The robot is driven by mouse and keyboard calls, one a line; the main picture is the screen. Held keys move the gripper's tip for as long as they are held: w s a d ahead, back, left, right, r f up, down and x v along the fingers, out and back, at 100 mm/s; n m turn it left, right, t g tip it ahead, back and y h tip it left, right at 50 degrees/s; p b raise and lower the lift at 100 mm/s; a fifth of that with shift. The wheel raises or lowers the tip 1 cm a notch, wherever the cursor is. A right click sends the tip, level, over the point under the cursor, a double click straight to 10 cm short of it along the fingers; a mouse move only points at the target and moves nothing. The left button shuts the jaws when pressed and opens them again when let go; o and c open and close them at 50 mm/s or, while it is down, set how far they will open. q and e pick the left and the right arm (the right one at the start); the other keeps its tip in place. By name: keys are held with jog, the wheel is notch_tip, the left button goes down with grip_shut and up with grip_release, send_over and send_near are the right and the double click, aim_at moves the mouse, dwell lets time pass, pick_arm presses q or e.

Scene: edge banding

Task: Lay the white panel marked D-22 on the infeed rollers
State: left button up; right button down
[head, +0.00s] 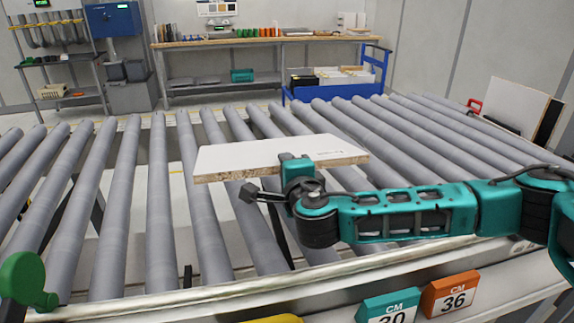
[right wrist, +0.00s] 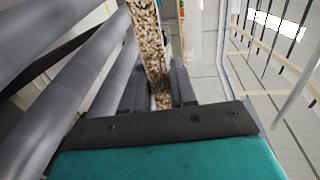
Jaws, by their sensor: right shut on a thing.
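A white panel (head: 255,154) with a bare chipboard edge is held flat above the grey infeed rollers (head: 160,215) in the head view. A small dark marking shows near its right end, too small to read. My right gripper (head: 296,168) is shut on the panel's near edge. In the right wrist view the chipboard edge (right wrist: 150,45) runs between the fingers of my right gripper (right wrist: 162,90), with rollers to the left. I cannot tell whether the panel's underside touches the rollers. My left gripper is out of view.
Orange sign 36 (head: 450,295) and teal sign 30 (head: 389,308) stand at the front rail. A green rounded part (head: 27,280) is at lower left. A blue cart (head: 335,83) and workbench (head: 265,40) stand behind. Another white panel (head: 515,106) leans at right. The rollers left of the panel are clear.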

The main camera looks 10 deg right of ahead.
notch_tip(320, 180, down, 12)
jog(key=b, duration=0.2)
dwell(1.0)
jog(key=c, duration=0.8)
grip_release()
jog(key=shift+o, duration=0.2)
jog(key=shift+s+f, duration=0.1)
jog(key=shift+f, duration=0.2)
jog(key=o, duration=0.7)
jog(key=shift+r, duration=0.25)
jog(key=shift+o, duration=0.3)
jog(key=shift+r, duration=0.1)
